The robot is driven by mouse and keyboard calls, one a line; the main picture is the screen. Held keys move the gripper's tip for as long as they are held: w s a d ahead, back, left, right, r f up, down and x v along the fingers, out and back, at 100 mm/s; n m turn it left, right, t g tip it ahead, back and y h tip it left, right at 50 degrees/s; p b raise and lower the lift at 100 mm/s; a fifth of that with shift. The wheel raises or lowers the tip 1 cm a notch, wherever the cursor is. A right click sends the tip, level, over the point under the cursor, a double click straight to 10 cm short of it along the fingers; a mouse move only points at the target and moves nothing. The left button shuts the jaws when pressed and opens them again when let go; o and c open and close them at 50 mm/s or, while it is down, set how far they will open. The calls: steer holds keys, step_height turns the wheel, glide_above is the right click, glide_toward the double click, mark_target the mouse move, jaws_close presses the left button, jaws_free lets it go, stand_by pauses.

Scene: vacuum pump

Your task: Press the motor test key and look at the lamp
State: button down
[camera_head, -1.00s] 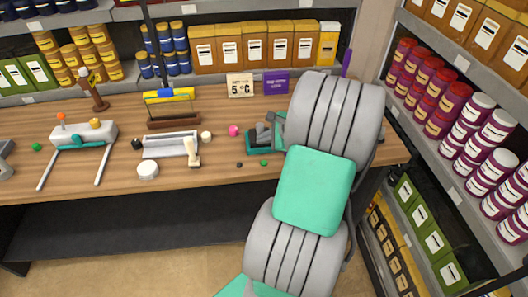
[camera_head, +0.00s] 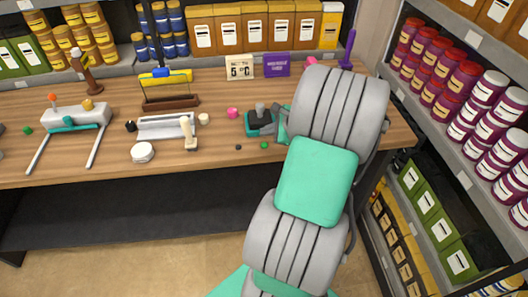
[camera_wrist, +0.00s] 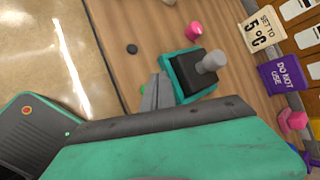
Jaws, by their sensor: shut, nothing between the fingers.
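A small unit with a teal base, a black block and a grey round knob (camera_head: 260,119) stands on the wooden table. It also shows in the wrist view, with its grey knob (camera_wrist: 212,61) on the black block (camera_wrist: 186,72). I cannot tell for sure which part is the motor test key. No lit lamp can be made out. My gripper (camera_wrist: 157,91) is shut and empty, its grey fingertips just beside the unit's teal base; contact cannot be told. In the head view my arm hides most of the gripper.
A green button-like piece (camera_head: 264,145) and a black one (camera_head: 238,147) lie in front of the unit. A pink piece (camera_head: 232,112) is to its left. Shelves of tins are at right (camera_head: 440,80).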

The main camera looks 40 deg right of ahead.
mark_target(266, 146)
steer(key=shift+f, duration=1.3)
steer(key=shift+f, duration=0.1)
stand_by(0.8)
steer(key=shift+f, duration=0.3)
steer(key=shift+f, duration=0.4)
stand_by(0.5)
steer(key=shift+r+p, duration=0.65)
steer(key=shift+r, duration=0.15)
step_height(266, 146, up, 5)
steer(key=p, duration=0.5)
steer(key=shift+r, duration=0.1)
